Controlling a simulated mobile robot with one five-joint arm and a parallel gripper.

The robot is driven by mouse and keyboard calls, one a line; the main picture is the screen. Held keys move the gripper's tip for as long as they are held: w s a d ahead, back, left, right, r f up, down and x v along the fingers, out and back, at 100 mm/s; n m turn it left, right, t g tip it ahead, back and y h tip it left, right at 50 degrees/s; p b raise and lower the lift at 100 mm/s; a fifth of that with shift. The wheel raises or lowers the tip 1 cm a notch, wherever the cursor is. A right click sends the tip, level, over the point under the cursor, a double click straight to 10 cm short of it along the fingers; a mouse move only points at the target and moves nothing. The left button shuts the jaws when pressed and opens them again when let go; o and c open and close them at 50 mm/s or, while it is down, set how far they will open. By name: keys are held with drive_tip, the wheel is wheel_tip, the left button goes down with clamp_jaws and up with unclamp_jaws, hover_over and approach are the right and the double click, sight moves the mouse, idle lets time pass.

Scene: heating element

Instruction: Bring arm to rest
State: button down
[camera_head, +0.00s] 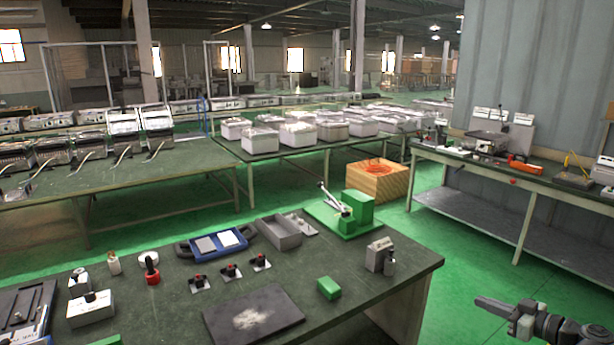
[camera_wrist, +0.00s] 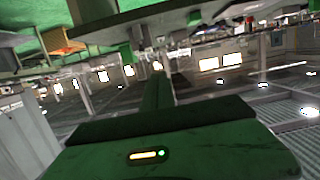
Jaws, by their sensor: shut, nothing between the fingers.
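My arm shows at the lower right of the head view, held over the green floor to the right of the near workbench (camera_head: 180,262). My gripper (camera_head: 484,302) points left there, small and dark grey, apart from the bench and touching nothing. In the wrist view my gripper (camera_wrist: 157,75) appears as a narrow bar reaching up from its wide green body, which has a small lit indicator. The fingers look closed together with nothing held. The wrist picture is upside down, with ceiling lamps low in it. Most of the arm is cut off by the head view's edge.
The near bench holds a green press (camera_head: 358,208), a grey block (camera_head: 378,254), a green block (camera_head: 328,288) and a dark plate (camera_head: 252,315). A wooden crate (camera_head: 380,181) stands behind it. Another bench (camera_head: 500,172) runs along the right wall. Floor between them is clear.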

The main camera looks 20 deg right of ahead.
drive_tip(key=w+a+f+n+g+y, duration=0.1)
drive_tip(key=w+a+n+g+y, duration=0.1)
drive_tip(key=w+a, duration=0.6)
drive_tip(key=w+a+f+n+g+y, duration=0.15)
drive_tip(key=w+a, duration=0.35)
drive_tip(key=a, duration=0.7)
drive_tip(key=w+a+f+n+g+y, duration=0.1)
drive_tip(key=w+a+n+g+y, duration=0.15)
drive_tip(key=w+a, duration=0.55)
drive_tip(key=s+a+f+g+h, duration=0.2)
drive_tip(key=a+f+g, duration=0.15)
drive_tip(key=a, duration=0.55)
drive_tip(key=s+a+f+g+h, duration=0.15)
drive_tip(key=a+f, duration=0.35)
drive_tip(key=a, duration=0.5)
drive_tip(key=s+a+f+g+h, duration=0.1)
drive_tip(key=s+a+f+g, duration=0.2)
drive_tip(key=a, duration=0.6)
drive_tip(key=s+d+f+m+h, duration=0.1)
drive_tip(key=d+f+m+h, duration=0.2)
drive_tip(key=d+m+h, duration=0.2)
drive_tip(key=d+m, duration=0.3)
drive_tip(key=m, duration=0.1)
drive_tip(key=shift+f+g, duration=0.15)
drive_tip(key=shift+g, duration=0.25)
drive_tip(key=shift+s+a+h, duration=0.1)
drive_tip(key=shift+h, duration=0.15)
